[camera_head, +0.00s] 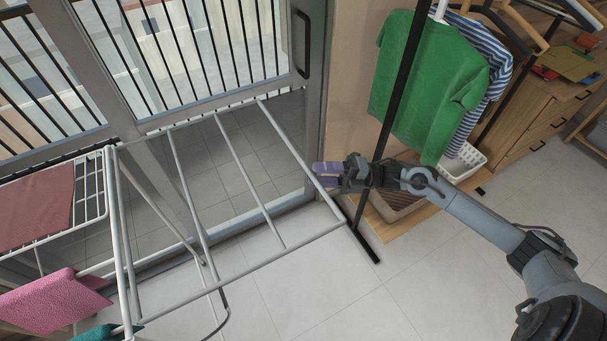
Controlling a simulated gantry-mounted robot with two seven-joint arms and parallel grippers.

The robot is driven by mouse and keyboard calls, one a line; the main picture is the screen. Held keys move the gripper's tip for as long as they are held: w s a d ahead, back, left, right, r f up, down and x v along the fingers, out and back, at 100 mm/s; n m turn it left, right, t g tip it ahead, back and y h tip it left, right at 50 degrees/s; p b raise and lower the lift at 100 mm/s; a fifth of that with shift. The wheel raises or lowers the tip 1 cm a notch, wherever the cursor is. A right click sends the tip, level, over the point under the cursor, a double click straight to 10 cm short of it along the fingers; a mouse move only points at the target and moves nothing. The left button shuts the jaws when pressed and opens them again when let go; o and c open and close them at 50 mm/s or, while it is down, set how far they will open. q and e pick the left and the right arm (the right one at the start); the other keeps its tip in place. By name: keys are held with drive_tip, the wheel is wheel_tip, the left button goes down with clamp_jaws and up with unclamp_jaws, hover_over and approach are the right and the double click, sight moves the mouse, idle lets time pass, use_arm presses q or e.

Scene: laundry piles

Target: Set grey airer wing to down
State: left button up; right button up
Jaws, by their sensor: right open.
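The grey airer (120,240) stands at the left of the head view. Its grey wing (250,181) is a frame of thin bars reaching out to the right, raised and roughly level. My right gripper (328,174) is open at the wing's outer bar, near its right corner. Small purple and tan shapes show at the fingertips; I cannot tell whether they belong to the fingers or lie behind. Whether the fingers touch the bar is unclear. My left gripper is out of view.
A black clothes-rail post (402,75) stands beside my right wrist, with a green towel-like garment (420,85) hanging there. A white basket (463,163) and wooden drawers (545,125) are at the right. A glass door (305,70) is behind. Pink cloth (50,303) lies at lower left. The middle floor is clear.

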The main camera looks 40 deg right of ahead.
drive_tip(key=shift+x, duration=2.4)
clamp_jaws()
